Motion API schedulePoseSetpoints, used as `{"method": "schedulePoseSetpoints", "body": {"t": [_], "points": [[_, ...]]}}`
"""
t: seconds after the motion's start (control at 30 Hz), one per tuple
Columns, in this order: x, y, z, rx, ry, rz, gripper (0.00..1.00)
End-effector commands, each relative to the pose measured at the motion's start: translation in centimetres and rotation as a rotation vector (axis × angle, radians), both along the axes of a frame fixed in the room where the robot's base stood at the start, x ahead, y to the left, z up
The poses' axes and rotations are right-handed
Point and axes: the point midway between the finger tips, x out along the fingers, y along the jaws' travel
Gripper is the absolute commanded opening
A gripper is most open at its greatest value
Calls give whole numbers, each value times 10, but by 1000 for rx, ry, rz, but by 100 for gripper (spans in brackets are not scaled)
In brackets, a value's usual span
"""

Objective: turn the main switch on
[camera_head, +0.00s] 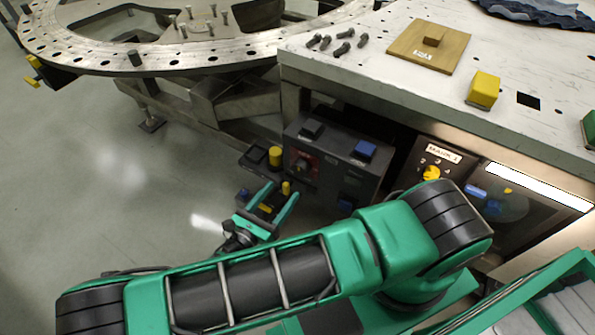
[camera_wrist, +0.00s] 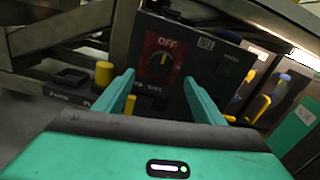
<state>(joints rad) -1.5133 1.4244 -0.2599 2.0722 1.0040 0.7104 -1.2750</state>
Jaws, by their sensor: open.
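A rotary switch with a dark knob on a red plate (camera_wrist: 151,72) is on the front of a dark box; it also shows in the head view (camera_head: 301,165). In the wrist view OFF is printed at its top, and the knob's pale mark points up towards it. My gripper (camera_wrist: 159,80) is open and empty in front of the box; it also shows in the head view (camera_head: 283,194). Its fingers lie left and right of the switch in the wrist view, apparently short of it. A yellow knob (camera_head: 432,173) sits on another panel with a label that seems to read MAIN 1.
The dark box (camera_head: 340,170) carries blue buttons (camera_head: 365,149). A yellow cylinder (camera_head: 275,156) stands left of the switch. The metal table (camera_head: 370,75) overhangs the panels. A lit glass-fronted compartment (camera_head: 520,205) is to the right. Open floor (camera_head: 120,180) lies left.

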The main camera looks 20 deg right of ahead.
Motion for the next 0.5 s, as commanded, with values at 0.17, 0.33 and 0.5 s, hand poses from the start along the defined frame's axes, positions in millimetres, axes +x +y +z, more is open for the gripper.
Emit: {"method": "schedulePoseSetpoints", "body": {"t": [0.17,0.33,0.5], "points": [[13,-20,1,-2,-2,-5,64],[31,-46,1,-3,0,-6,64],[47,-67,1,0,-1,-5,64]]}}
